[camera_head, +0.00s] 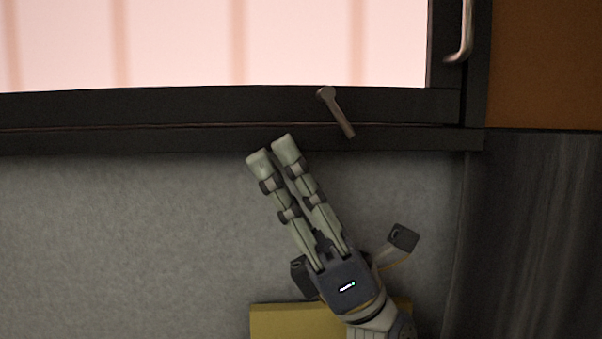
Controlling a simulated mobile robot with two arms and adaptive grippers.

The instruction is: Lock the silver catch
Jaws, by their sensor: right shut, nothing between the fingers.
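The silver catch (337,113) is a small metal lever on the lower dark rail of the window frame. Its round pivot end is at the upper left, and its arm slants down to the right across the seam in the rail. My right gripper (273,150) is shut and empty, with its fingers pointing up and to the left. Its fingertips are below and to the left of the catch, near the lower edge of the frame, and appear apart from the catch. My left gripper is not in view.
The dark window frame (180,108) surrounds a pale pink pane (180,45). A curved metal handle (466,35) is on its right side. A grey wall (120,230) lies below. A yellow block-like thing (280,321) is under my right arm. A dark curtain-like surface (535,230) is at right.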

